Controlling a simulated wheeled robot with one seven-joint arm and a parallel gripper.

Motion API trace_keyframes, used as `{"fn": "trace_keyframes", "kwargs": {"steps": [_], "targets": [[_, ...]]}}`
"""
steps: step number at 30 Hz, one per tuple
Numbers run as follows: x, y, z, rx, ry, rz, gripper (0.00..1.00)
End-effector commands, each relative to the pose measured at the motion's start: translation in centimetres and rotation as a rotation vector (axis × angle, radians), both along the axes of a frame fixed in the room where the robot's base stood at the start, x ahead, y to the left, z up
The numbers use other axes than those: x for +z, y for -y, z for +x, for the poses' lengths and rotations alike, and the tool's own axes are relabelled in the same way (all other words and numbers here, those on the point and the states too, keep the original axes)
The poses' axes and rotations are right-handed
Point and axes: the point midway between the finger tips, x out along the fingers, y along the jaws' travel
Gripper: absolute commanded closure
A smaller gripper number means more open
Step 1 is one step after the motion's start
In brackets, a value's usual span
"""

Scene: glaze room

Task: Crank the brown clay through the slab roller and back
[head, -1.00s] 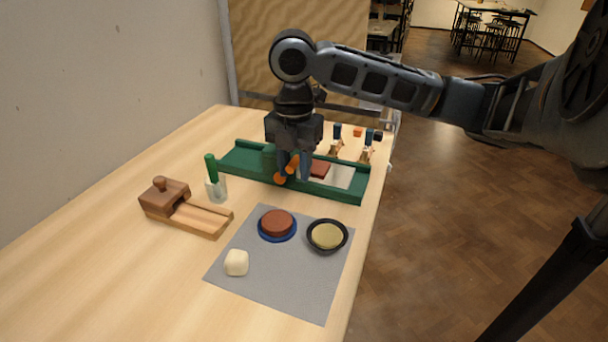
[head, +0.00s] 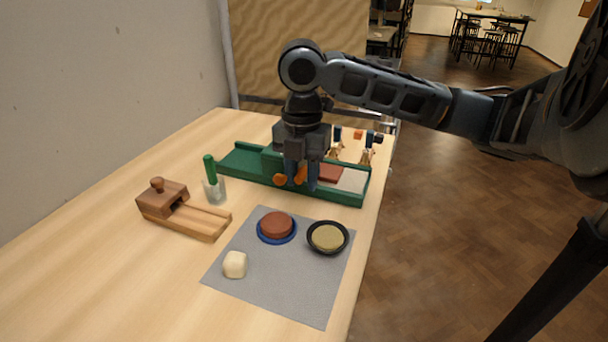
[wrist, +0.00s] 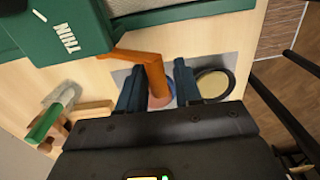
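The green slab roller (head: 235,163) lies across the table, with its roller housing in the middle. The brown clay (head: 330,173) lies flat on the bed, just right of the housing; its left end is hidden by my gripper. The orange crank (head: 280,180) is on the roller's near side. My gripper (head: 301,185) points down there, its two dark blue fingers on either side of the crank's handle, shut on it as far as I can tell.
A grey mat (head: 285,287) holds a reddish disc on a blue dish (head: 277,242), a black bowl (head: 328,251) and a cream lump (head: 235,264). Small tools stand behind the roller.

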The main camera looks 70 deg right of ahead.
Motion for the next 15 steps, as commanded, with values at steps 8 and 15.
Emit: {"fn": "trace_keyframes", "kwargs": {"steps": [8, 15], "targets": [[0.5, 0.0, 0.4, 0.0, 0.001, 0.0, 0.66], [2.6, 0.0, 0.4, 0.0, 0.001, 0.0, 0.66]]}}
